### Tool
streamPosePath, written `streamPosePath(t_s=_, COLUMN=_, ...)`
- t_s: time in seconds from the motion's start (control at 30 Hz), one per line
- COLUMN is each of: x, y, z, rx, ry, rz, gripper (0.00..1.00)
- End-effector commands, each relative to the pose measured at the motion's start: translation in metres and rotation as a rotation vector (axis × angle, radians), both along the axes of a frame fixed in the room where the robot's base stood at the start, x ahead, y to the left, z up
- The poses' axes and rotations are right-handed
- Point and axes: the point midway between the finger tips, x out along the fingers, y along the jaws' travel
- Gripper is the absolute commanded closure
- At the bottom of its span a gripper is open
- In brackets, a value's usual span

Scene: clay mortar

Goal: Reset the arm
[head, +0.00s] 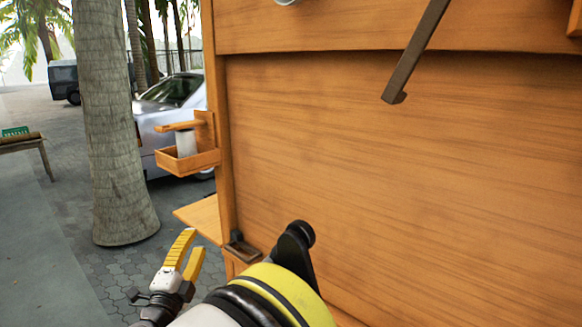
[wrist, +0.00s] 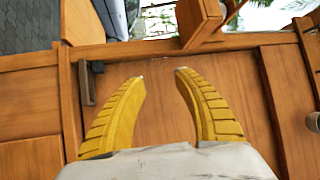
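My gripper (head: 191,255) shows at the lower left of the head view, with yellow fingers pointing up. In the wrist view my gripper (wrist: 161,74) has its two yellow fingers spread apart, with a clear gap and nothing between them. It is open and empty. My arm, white, black and yellow, runs along the bottom of the head view, in front of the wooden panel (head: 400,180).
A wooden stand with a small box (head: 190,161) holding a whitish item projects at the panel's left edge. A dark metal bar (head: 415,55) hangs at the upper right. A tree trunk (head: 115,130), a silver car (head: 170,95) and a bench (head: 25,142) stand on the left. Paving there is open.

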Motion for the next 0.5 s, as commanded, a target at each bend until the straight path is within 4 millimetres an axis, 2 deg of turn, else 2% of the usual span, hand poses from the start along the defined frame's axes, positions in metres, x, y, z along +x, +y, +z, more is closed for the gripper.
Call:
streamPosePath(t_s=0.03, x=0.008, y=-0.011, z=0.025, rx=-0.036, ry=-0.02, rz=0.022, gripper=0.62)
streamPosePath(t_s=0.2, x=0.027, y=-0.048, z=0.115, rx=-0.246, ry=-0.082, rz=0.153, gripper=0.62)
streamPosePath(t_s=0.3, x=0.026, y=-0.076, z=0.151, rx=-0.406, ry=-0.084, rz=0.235, gripper=0.62)
streamPosePath(t_s=0.4, x=0.014, y=-0.108, z=0.167, rx=-0.574, ry=-0.05, rz=0.309, gripper=0.62)
streamPosePath(t_s=0.5, x=-0.007, y=-0.146, z=0.165, rx=-0.742, ry=0.021, rz=0.377, gripper=0.62)
